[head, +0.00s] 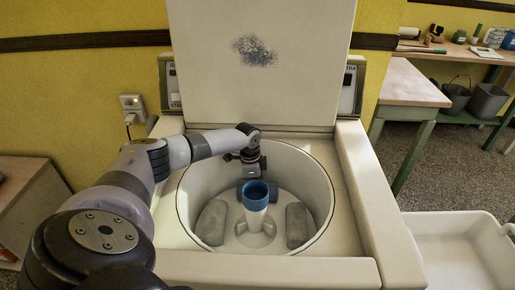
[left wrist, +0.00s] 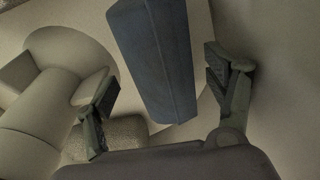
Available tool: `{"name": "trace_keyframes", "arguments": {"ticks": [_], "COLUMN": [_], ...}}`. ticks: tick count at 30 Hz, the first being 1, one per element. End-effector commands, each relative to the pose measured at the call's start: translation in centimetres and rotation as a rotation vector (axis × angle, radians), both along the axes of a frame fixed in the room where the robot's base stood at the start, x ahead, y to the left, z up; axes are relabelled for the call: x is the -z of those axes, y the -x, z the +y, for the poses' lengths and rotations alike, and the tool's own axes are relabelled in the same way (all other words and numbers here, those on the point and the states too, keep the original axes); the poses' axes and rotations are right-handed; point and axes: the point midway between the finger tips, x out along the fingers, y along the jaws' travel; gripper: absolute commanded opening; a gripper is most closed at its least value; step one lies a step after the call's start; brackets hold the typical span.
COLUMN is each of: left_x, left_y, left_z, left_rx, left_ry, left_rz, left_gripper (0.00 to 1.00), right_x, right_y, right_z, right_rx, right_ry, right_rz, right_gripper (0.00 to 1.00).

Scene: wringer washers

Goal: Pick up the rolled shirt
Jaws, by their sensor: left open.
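A dark blue rolled shirt (head: 272,191) lies in the washer tub (head: 320,190), behind the blue-topped agitator (head: 257,216), which partly hides it. My left gripper (head: 253,176) reaches down into the tub over this roll. In the left wrist view the blue roll (left wrist: 158,65) shows between the two spread fingers of my left gripper (left wrist: 163,98). I see a gap on the left finger's side; contact at the right finger is hard to judge. Two grey rolls lie at the tub's left (head: 212,222) and right (head: 297,224). My right gripper is not in view.
The washer's raised lid (head: 262,65) stands behind the tub. The tub wall and washer rim surround my left gripper. A white basin (head: 455,250) stands at the right. A green-legged table (head: 410,85) is behind it, and a wooden cabinet (head: 30,205) is at the left.

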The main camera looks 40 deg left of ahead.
Motion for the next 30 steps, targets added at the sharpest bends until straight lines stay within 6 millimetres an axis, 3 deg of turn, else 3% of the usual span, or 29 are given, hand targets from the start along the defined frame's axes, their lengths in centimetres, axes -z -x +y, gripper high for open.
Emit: {"name": "trace_keyframes", "arguments": {"ticks": [6, 14, 30], "left_x": [2.8, 3.0, 3.0], "left_y": [-0.2, -0.2, -0.2], "left_z": [-0.3, -0.3, -0.3], "left_rx": [-0.001, -0.001, -0.001], "left_ry": [0.001, 0.000, 0.000], "left_rz": [0.000, 0.000, 0.000], "left_gripper": [0.77, 0.77, 0.42], "right_x": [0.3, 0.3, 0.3], "right_y": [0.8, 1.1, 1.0], "right_z": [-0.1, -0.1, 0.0], "right_rx": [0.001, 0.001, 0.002], "right_ry": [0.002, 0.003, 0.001], "right_rz": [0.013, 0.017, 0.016], "right_gripper": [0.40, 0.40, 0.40]}}
